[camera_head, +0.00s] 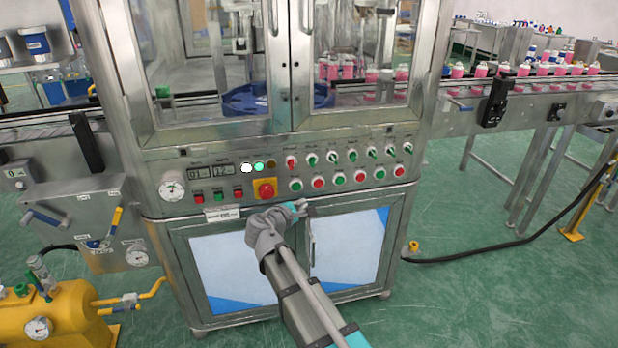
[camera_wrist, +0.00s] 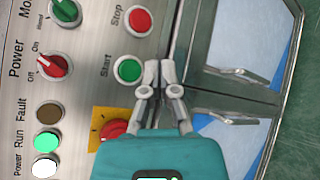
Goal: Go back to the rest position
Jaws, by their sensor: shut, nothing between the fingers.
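My gripper (camera_head: 300,207) is in front of the lower edge of the crimping machine's control panel (camera_head: 222,176), just right of the red emergency stop button (camera_head: 265,189) in the head view. In the wrist view my gripper (camera_wrist: 159,72) has its two fingertips together with nothing between them. The tips appear close to the green Start button (camera_wrist: 128,69); whether they touch it I cannot tell. The red Stop button (camera_wrist: 139,20) is above it. The red emergency stop (camera_wrist: 113,129) is partly hidden behind the gripper body. The green Run lamp (camera_wrist: 47,141) and white Power lamp (camera_wrist: 44,166) look lit.
Cabinet doors with handles (camera_head: 311,249) are below the panel. A conveyor (camera_head: 540,92) with pink bottles runs to the right. A yellow tank (camera_head: 55,318) stands at the lower left. A black hose (camera_head: 480,246) lies at the right. Green floor (camera_head: 470,310) is open at the lower right.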

